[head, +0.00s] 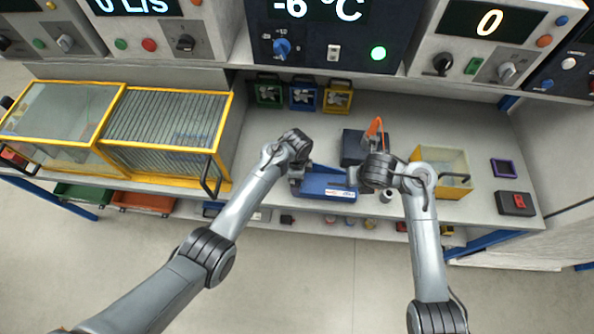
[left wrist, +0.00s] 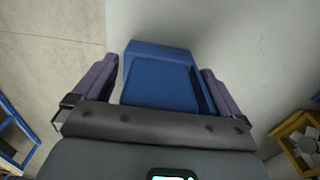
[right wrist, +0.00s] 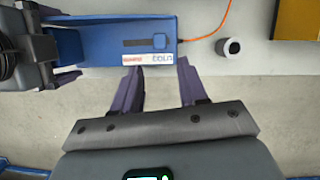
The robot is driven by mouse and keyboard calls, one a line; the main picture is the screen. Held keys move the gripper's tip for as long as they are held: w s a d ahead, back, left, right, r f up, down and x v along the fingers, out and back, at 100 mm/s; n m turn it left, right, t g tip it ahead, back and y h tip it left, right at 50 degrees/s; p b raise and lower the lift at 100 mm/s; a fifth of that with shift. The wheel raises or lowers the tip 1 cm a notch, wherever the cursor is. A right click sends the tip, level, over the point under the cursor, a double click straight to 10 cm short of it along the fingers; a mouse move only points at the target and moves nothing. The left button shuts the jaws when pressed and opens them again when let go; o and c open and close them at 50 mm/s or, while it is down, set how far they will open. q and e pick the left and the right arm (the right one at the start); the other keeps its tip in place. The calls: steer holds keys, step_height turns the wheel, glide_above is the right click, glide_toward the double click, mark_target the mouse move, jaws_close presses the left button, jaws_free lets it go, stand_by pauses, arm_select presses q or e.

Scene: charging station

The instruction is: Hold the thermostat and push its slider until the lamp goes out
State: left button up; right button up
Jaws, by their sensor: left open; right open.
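The thermostat (head: 328,186) is a blue body with a white and red label along its front edge, lying near the table's front edge. The right wrist view shows it too, with a blue slider (right wrist: 160,41) at the right end of a dark slot (right wrist: 135,43). My left gripper (left wrist: 158,65) is open, with one finger on each side of the thermostat's left end; firm contact is not visible. My right gripper (right wrist: 159,64) is open and empty, its fingertips just off the labelled front edge.
A yellow-edged bin (head: 446,165) is farther right; a large yellow-framed case (head: 165,140) is left. Three small coloured boxes (head: 303,95) stand behind.

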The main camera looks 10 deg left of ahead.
arm_select(q)
steer(key=shift+f, duration=0.3)
steer(key=shift+c, duration=0.3)
